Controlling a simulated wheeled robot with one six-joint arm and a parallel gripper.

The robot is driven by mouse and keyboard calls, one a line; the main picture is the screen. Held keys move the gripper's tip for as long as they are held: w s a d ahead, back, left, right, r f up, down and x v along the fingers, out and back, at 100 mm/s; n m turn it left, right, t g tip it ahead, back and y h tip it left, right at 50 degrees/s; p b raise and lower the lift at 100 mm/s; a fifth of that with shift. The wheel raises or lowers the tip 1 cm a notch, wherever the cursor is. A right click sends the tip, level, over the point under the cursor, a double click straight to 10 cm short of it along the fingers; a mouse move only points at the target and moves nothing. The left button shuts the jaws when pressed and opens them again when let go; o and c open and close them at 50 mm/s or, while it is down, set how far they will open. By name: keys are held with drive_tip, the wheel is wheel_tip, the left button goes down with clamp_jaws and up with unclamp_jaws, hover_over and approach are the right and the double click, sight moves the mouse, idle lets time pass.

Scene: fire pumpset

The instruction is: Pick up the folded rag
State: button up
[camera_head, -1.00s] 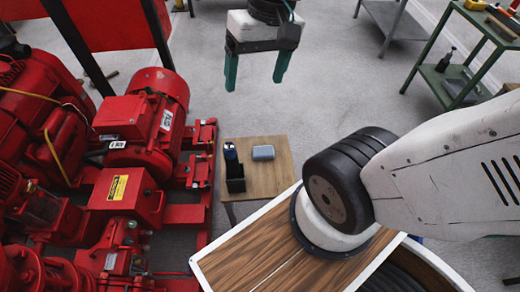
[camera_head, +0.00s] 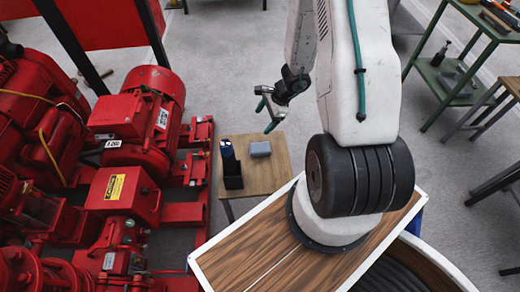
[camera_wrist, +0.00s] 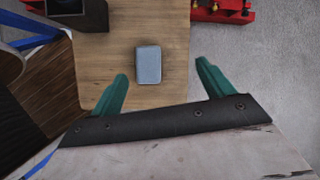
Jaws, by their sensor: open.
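The folded rag (camera_head: 260,149) is a small grey-blue block with rounded corners. It lies flat on a small wooden table, and it also shows in the wrist view (camera_wrist: 149,65). My gripper (camera_head: 267,115) has green fingers and hangs above the table's far right edge, a little beyond and above the rag. In the wrist view my gripper (camera_wrist: 162,83) is open and empty. The rag lies ahead of the gap between the fingers, apart from them, closer in line with the left finger.
The small wooden table (camera_head: 278,174) also holds a dark open box (camera_head: 232,176) left of the rag, with a blue-topped item (camera_head: 227,149) at it. A red pumpset (camera_head: 130,185) stands close on the left. A green shelf table (camera_head: 455,75) stands at the right. Grey floor lies behind the table.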

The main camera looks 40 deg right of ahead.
sight(265, 147)
drive_tip(key=f+m, duration=0.1)
drive_tip(key=f, duration=0.3)
drive_tip(key=s+f, duration=0.1)
drive_tip(key=f, duration=0.4)
drive_tip(key=s+f+m, duration=0.1)
drive_tip(key=f, duration=0.4)
drive_tip(key=shift+s+a+f+m+g+h, duration=0.1)
drive_tip(key=shift+a+f+m+g+h, duration=0.2)
drive_tip(key=shift+g, duration=0.1)
drive_tip(key=c, duration=0.9)
